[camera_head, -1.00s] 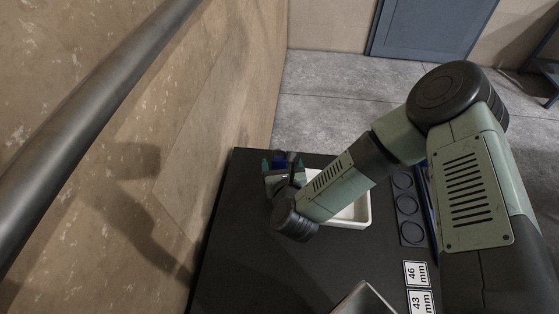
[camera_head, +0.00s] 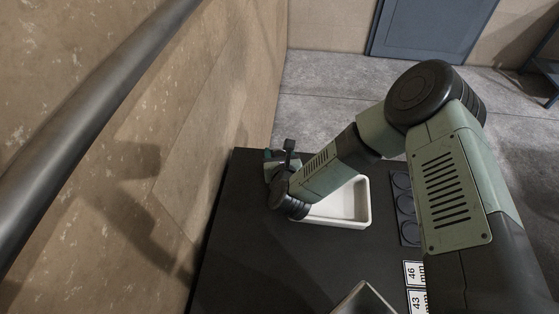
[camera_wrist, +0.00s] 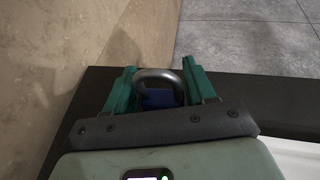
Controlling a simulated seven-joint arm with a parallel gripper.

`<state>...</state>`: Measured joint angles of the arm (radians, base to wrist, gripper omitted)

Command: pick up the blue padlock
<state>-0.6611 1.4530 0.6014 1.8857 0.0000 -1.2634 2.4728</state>
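The blue padlock shows in the wrist view between my two teal fingers. Its grey curved shackle (camera_wrist: 158,75) spans most of the gap between them, and part of its blue body (camera_wrist: 158,98) shows just below. Its lower part is hidden behind my gripper's dark bar. My gripper (camera_wrist: 159,88) has a finger on each side of the padlock, but whether both touch it is unclear. In the head view my gripper (camera_head: 277,158) is at the far left corner of the black table, and I cannot make out the padlock there.
A white tray (camera_head: 364,190) lies right of my gripper on the black table (camera_head: 250,250). A dark strip with round recesses (camera_head: 405,207) is further right, with size labels (camera_head: 412,273) nearer. A grey-rimmed container (camera_head: 366,288) stands in front. A wall borders the left.

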